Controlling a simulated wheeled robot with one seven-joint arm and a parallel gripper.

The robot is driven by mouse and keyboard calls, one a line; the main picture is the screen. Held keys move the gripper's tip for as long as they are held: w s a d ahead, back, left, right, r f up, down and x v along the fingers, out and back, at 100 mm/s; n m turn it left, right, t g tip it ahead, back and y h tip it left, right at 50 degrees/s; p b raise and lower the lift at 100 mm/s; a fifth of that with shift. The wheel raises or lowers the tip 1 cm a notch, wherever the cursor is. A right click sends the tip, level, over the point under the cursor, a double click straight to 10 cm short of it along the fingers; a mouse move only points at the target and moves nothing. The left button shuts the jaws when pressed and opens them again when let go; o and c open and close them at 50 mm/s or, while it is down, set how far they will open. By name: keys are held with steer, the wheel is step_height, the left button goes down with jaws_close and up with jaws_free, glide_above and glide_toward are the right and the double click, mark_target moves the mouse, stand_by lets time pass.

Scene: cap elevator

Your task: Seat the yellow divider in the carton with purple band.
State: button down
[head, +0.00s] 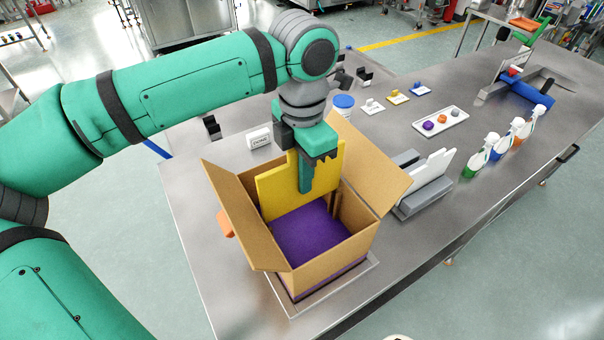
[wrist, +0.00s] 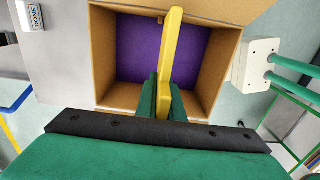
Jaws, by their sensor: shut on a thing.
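The carton (head: 328,256) stands open on the table, flaps spread outward, with a purple band (head: 318,281) low on its outside. Its floor inside is purple (head: 312,232). The yellow divider (head: 275,190) is a flat upright panel, partly inside the carton's opening. My gripper (head: 305,185) is above the carton, its fingers pointing down and shut on the divider. In the wrist view the divider (wrist: 172,55) shows edge-on between the green fingers (wrist: 163,98), slightly tilted, over the purple floor (wrist: 140,48). The divider's lower edge and any contact with the floor cannot be made out.
The carton sits on a shallow tray (head: 370,272). A grey rack with white panels (head: 432,172) stands close on the right. A white DONE block (head: 259,138) is behind left. Spray bottles (head: 482,155) and a white tray (head: 441,121) are farther right. The front right table is clear.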

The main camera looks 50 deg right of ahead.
mark_target(302, 204)
steer(key=shift+w+f, duration=0.15)
steer(key=shift+f, duration=1.55)
steer(key=shift+f, duration=0.1)
steer(key=shift+s+f, duration=0.15)
steer(key=shift+s, duration=0.05)
steer(key=shift+f, duration=0.1)
steer(key=shift+w+f, duration=0.1)
steer(key=shift+f, duration=0.1)
steer(key=shift+f, duration=5.2)
steer(key=c, duration=1.8)
jaws_free()
steer(key=shift+r, duration=0.1)
